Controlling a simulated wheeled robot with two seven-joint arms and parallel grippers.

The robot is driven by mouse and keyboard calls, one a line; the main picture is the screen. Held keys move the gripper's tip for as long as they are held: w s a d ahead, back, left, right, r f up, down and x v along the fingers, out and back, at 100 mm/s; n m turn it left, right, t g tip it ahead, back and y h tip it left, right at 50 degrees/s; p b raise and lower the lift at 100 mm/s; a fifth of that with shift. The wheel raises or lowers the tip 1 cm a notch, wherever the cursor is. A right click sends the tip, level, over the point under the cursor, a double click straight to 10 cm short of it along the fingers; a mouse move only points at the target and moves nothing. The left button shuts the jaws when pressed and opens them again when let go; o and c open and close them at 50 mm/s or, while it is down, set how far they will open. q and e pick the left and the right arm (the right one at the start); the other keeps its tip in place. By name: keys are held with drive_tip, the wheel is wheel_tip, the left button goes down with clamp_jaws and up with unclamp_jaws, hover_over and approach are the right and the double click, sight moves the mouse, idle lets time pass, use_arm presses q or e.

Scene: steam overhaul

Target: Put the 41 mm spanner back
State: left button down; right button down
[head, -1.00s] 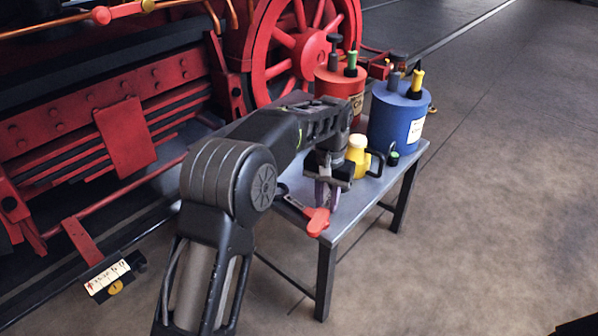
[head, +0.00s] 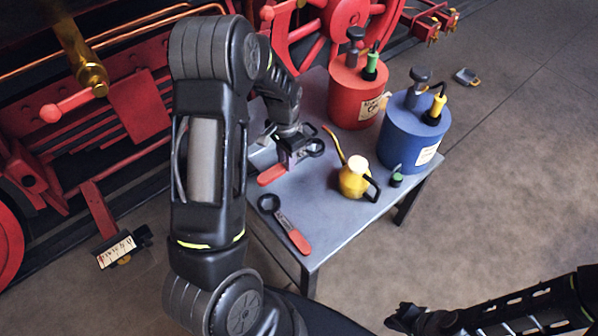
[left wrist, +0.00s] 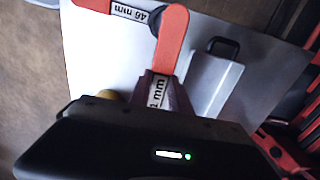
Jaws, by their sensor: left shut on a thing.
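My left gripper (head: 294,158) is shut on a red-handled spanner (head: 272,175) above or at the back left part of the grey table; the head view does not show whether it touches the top. In the left wrist view the held spanner (left wrist: 171,40) has a label partly hidden by the jaws, ending in "1 mm". A second spanner (head: 297,239), with a dark ring and red handle, lies near the table's front edge; in the left wrist view a spanner (left wrist: 128,11) is labelled 46 mm. My right gripper (head: 404,318) is at the lower right, its jaws unclear.
A yellow oil can (head: 354,180) stands mid-table. Red (head: 354,95) and blue (head: 408,130) canisters stand behind and right of it. A grey piece (head: 262,156) lies beside my left gripper. The red locomotive is at the back left. Table top (head: 318,228) is bare in front of the can.

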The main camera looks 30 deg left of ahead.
use_arm(q)
drive_tip(key=shift+f, duration=3.05)
drive_tip(key=shift+f, duration=1.9)
drive_tip(key=shift+f+b, duration=0.45)
drive_tip(key=shift+b, duration=0.15)
drive_tip(key=c, duration=1.2)
unclamp_jaws()
drive_tip(key=shift+r, duration=0.15)
